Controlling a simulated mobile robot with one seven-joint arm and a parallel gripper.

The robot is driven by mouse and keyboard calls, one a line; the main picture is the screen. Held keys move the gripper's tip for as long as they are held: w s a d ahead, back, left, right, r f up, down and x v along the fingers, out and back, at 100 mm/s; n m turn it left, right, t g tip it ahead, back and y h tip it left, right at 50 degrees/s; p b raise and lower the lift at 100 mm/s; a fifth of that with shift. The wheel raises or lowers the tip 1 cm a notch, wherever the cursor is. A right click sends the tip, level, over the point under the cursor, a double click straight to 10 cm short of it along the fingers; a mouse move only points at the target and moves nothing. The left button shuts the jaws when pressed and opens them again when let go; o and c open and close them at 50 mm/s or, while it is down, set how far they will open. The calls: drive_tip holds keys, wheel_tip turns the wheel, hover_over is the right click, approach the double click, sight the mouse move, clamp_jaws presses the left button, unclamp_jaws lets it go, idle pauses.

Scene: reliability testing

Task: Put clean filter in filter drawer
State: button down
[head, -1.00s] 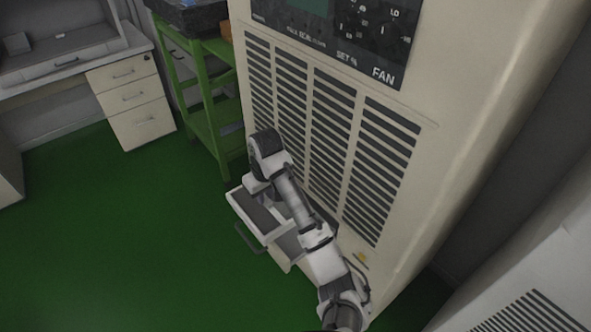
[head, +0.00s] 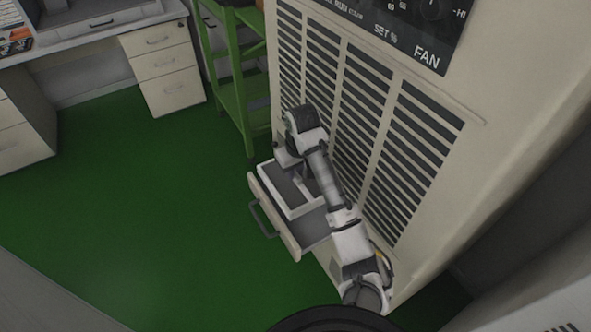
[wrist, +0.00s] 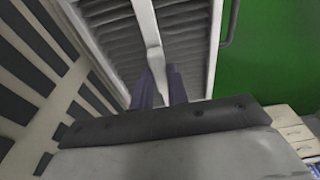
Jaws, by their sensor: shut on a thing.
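The filter (head: 311,209), a grey pleated panel in a white frame, lies over the left part of the open filter drawer (head: 277,221), behind its front. Whether it rests on the drawer floor is unclear. The drawer juts out low from the beige machine, its dark handle facing the floor. In the wrist view the pleated filter (wrist: 118,50) has a white middle bar, and my gripper (wrist: 160,78) is shut on that bar. In the head view my arm partly hides the filter and my gripper. The drawer handle also shows in the wrist view (wrist: 231,20).
The beige machine (head: 455,150) with dark vent slats stands right behind the drawer. A green rack (head: 232,90) stands at the back, close to the machine. A desk with drawers (head: 168,75) is at the far left. The green floor (head: 150,200) left of the drawer is clear.

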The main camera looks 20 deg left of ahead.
drive_tip(key=shift+f+b, duration=1.55)
drive_tip(key=shift+f, duration=2.25)
drive_tip(key=c, duration=1.3)
unclamp_jaws()
drive_tip(key=r+p, duration=0.1)
drive_tip(key=r, duration=0.3)
drive_tip(key=s+d+r+p, duration=0.1)
drive_tip(key=r, duration=0.4)
drive_tip(key=r+p, duration=0.2)
drive_tip(key=r, duration=0.2)
drive_tip(key=shift+s+d+r, duration=0.15)
drive_tip(key=shift+d+r, duration=0.2)
drive_tip(key=shift+r, duration=0.05)
